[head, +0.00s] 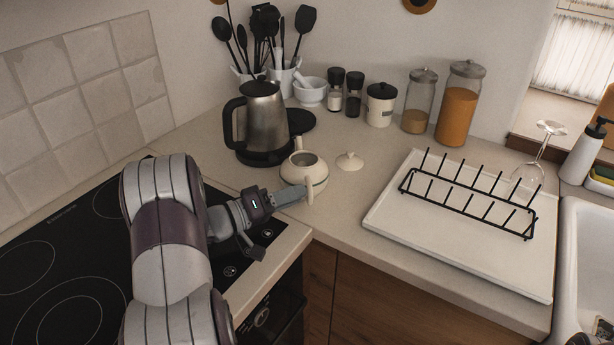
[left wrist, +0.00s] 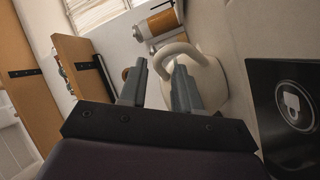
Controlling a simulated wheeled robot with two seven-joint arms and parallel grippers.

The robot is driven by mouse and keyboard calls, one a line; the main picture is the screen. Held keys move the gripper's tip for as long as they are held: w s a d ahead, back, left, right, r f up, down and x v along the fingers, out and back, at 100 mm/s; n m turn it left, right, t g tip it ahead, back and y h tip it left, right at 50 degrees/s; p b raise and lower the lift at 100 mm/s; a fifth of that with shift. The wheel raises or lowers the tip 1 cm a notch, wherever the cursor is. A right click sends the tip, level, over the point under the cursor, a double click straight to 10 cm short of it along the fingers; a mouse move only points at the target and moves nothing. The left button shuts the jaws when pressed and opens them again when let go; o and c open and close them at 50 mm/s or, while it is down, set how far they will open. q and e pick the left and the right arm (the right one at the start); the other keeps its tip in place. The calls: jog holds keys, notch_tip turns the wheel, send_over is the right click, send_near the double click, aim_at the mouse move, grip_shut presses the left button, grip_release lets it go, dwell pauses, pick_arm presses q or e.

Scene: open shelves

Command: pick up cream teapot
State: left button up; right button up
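The cream teapot (head: 312,170) stands upright and lidless on the counter, beside the steel kettle. Its lid (head: 350,161) lies on the counter to the right. My left gripper (head: 305,192) reaches from the left to the teapot's handle, on the near side. In the left wrist view, the two fingers (left wrist: 160,78) are apart, and the teapot (left wrist: 208,82) is just beyond them, with its looped handle around the fingertips' height. I cannot tell whether the fingers touch the handle. My right gripper is not in view.
A steel kettle (head: 265,120) stands close behind the teapot. A white tray (head: 420,235) with a black rack (head: 470,197) is at the right, near the sink (head: 590,260). A black hob (head: 60,265) lies left. Jars and utensils line the wall. The counter right of the teapot is mostly clear.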

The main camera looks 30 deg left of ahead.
aim_at(309, 189)
pick_arm(q)
jog(key=x, duration=0.5)
jog(key=shift+a+f, duration=0.1)
jog(key=shift+a, duration=0.1)
grip_shut()
jog(key=shift+a, duration=0.1)
dwell(0.9)
jog(key=shift+r, duration=0.2)
